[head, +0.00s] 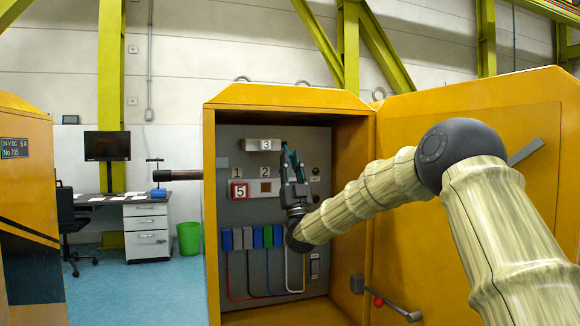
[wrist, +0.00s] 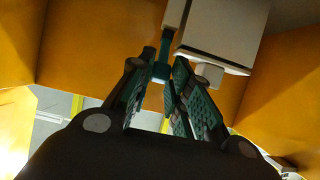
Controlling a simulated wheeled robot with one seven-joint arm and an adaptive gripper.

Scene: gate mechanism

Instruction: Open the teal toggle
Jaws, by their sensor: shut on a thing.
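The teal toggle (wrist: 163,58) shows in the wrist view as a narrow teal lever beside the pale box marked 3 (head: 263,145). In the head view it is mostly hidden by my gripper (head: 291,157), which reaches up inside the yellow cabinet. In the wrist view my gripper (wrist: 163,65) has its textured teal-padded fingers on either side of the lever, shut on it. The exact contact at the fingertips is dark and partly hidden.
The yellow cabinet (head: 211,200) has its door (head: 470,105) open to the right. Below my gripper are coloured blocks (head: 250,238) with hanging wires. A lever with a red knob (head: 379,302) is low by the door.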

